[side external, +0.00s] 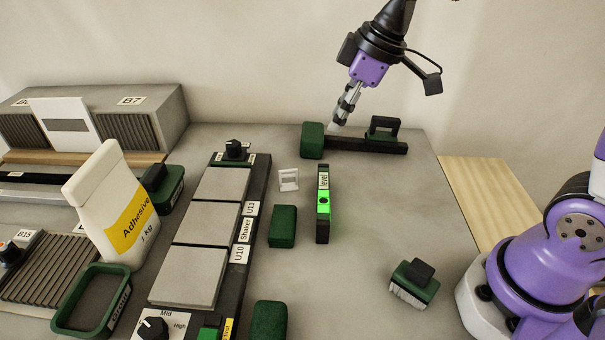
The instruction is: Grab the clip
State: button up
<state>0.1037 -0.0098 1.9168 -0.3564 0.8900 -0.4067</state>
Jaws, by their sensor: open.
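A small white piece with openings (288,179), which looks like the clip, rests on the grey worktop between the tile strip and the level. My gripper (337,122) is at the back of the worktop, pointing down, beside a green block (312,140) and the dark bar (368,145). It is open, above and to the right of the clip and well apart from it. The fingertips are small and partly merge with the pale wall, and I see nothing held.
A level (323,204) with a lit green face stands right of the clip. Another green block (282,227) is just below it. Grey tiles (207,230) lie in a dark shaker frame at left, beside an adhesive bag (112,205). A brush (414,282) lies at right. Worktop between level and brush is clear.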

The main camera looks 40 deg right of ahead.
jog(key=w+f+n+g+y, duration=0.1)
jog(key=w+f+n, duration=0.3)
jog(key=w+f, duration=0.25)
send_over(288, 171)
jog(key=s+d, duration=0.1)
jog(key=d, duration=0.1)
notch_tip(288, 171, down, 4)
jog(key=shift+s+r+g+y, duration=0.1)
jog(key=shift+r+g+y, duration=0.15)
jog(key=shift+g+y, duration=0.05)
jog(key=x, duration=0.6)
jog(key=shift+c, duration=0.4)
grip_shut()
